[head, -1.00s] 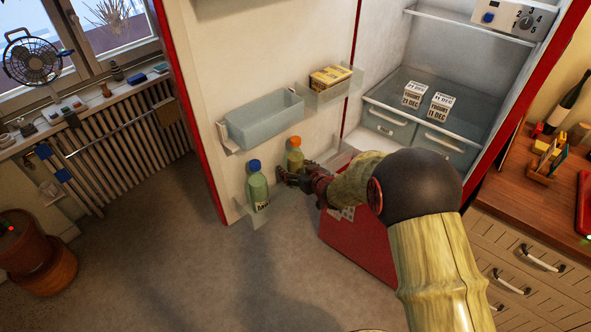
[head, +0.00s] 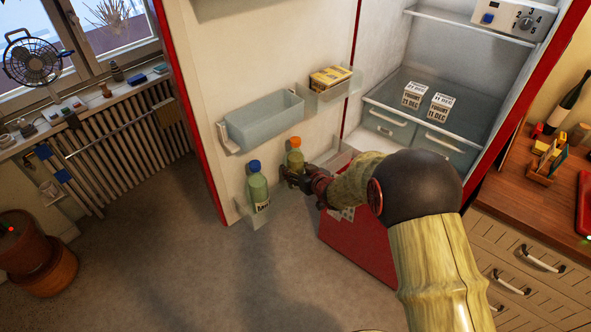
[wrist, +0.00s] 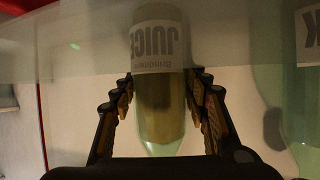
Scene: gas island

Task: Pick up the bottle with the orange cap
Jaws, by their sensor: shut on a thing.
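The bottle with the orange cap (head: 295,157) stands in the lower shelf of the open fridge door, to the right of a green bottle with a blue cap (head: 258,186). My gripper (head: 293,177) is at the orange-capped bottle and shut on it. In the wrist view this bottle (wrist: 158,95) sits between the two fingers of my gripper (wrist: 160,115), with a "JUICE" label that appears upside down. The gripper hides part of the bottle in the head view. The neighbouring bottle (wrist: 305,100) shows at the wrist view's right edge.
An empty door bin (head: 265,122) hangs above the bottles. A yellow box (head: 330,77) sits in a smaller bin to its right. A counter with drawers (head: 530,255) is on the right; open floor lies in front.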

